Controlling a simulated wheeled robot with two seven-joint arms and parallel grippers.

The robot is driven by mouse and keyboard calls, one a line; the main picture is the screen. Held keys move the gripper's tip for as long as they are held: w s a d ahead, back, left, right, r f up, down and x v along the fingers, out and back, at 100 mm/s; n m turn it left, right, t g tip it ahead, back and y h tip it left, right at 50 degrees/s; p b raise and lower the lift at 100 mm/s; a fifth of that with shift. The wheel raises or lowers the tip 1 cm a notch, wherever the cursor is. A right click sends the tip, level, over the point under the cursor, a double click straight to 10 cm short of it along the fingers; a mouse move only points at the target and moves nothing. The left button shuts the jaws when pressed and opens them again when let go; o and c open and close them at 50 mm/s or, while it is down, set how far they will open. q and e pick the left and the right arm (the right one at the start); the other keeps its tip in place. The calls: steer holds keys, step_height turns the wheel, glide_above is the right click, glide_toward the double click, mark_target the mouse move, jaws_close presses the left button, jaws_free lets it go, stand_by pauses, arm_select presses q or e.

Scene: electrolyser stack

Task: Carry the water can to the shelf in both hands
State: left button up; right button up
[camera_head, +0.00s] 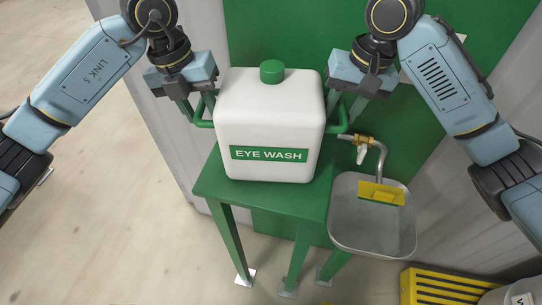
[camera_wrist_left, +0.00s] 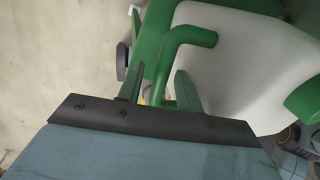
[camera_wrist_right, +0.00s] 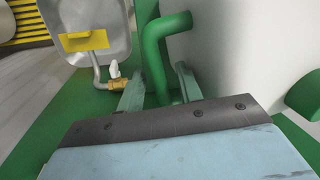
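The water can (camera_head: 270,105) is a white box-shaped container with a green cap, an "EYE WASH" label and a green handle on each side. It stands upright on a green stand (camera_head: 215,182). My left gripper (camera_head: 197,105) is at the can's left handle (camera_head: 203,123). In the left wrist view, its fingers (camera_wrist_left: 158,88) stand apart on either side of the handle (camera_wrist_left: 180,40). My right gripper (camera_head: 348,106) is at the right handle (camera_head: 342,122). In the right wrist view, its fingers (camera_wrist_right: 160,90) stand apart on either side of that handle (camera_wrist_right: 153,50).
A steel basin (camera_head: 350,215) with a yellow piece (camera_head: 381,194) and a tap with a brass valve (camera_head: 363,140) is right of the can. A yellow slatted object (camera_head: 440,288) is at lower right. A green panel (camera_head: 300,30) stands behind. Floor at left is clear.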

arm_select(q)
step_height(320, 180, up, 12)
steer(key=a, duration=0.2)
steer(key=shift+a+f, duration=0.15)
steer(key=shift+a, duration=0.05)
arm_select(e)
step_height(320, 180, up, 12)
steer(key=d, duration=0.2)
steer(key=shift+s+d, duration=0.15)
steer(key=shift+d, duration=0.05)
steer(key=shift+f, duration=0.1)
arm_select(q)
step_height(320, 180, up, 9)
steer(key=a, duration=0.1)
steer(key=shift+a, duration=0.35)
stand_by(0.7)
steer(key=shift+w, duration=0.1)
arm_select(e)
step_height(320, 180, up, 9)
steer(key=d, duration=0.1)
steer(key=shift+d, duration=0.4)
stand_by(0.8)
steer(key=shift+f, duration=0.1)
arm_select(q)
steer(key=shift+f, duration=0.1)
arm_select(e)
steer(key=shift+s, duration=0.1)
